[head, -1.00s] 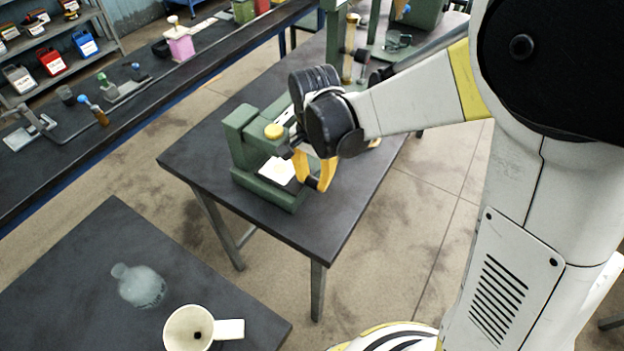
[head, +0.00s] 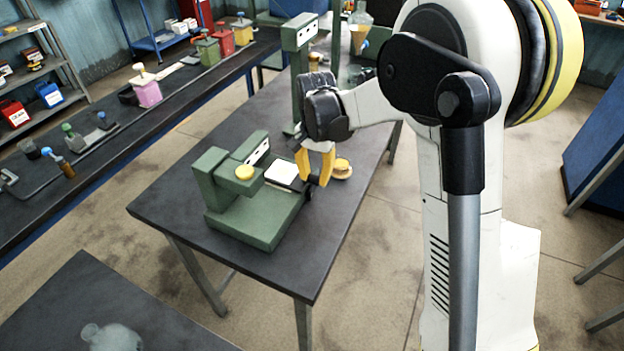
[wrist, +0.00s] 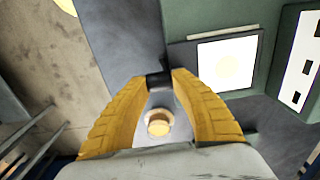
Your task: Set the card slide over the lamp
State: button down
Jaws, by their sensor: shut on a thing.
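The card slide (head: 283,173) is a white square panel in a dark frame. It sits just left of my gripper (head: 309,173), whose yellow fingers are closed at its right edge. In the wrist view my fingertips (wrist: 158,80) meet on a small dark part, and the white card (wrist: 228,62) shows a faint yellow round patch. I cannot tell which part is the lamp. The grip contact is hidden in the head view.
A brass disc with a yellow knob (head: 342,168) stands right of my gripper. A tall green stand (head: 300,75) is behind on the same table. A glass flask (head: 112,338) is on the near-left table. The front right of the fixture's table is clear.

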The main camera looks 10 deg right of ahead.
jog(key=shift+w+d, duration=0.1)
jog(key=shift+d, duration=0.05)
jog(key=c, duration=1.1)
grip_release()
jog(key=shift+o, duration=0.3)
jog(key=shift+w+d+f, duration=0.1)
jog(key=shift+w, duration=0.05)
notch_tip(320, 180, up, 12)
jog(key=s+d+r+n+t+b, duration=0.1)
jog(key=s+d+r+n+t, duration=0.2)
jog(key=s, duration=0.8)
jog(key=s+f+n+t, duration=0.1)
jog(key=s+n+t, duration=0.1)
jog(key=s, duration=0.4)
jog(key=s+d+f+n+t+b, duration=0.1)
jog(key=s+f+n+t, duration=0.1)
jog(key=s, duration=0.4)
jog(key=shift+s+f+n, duration=0.2)
jog(key=shift+f+n, duration=0.1)
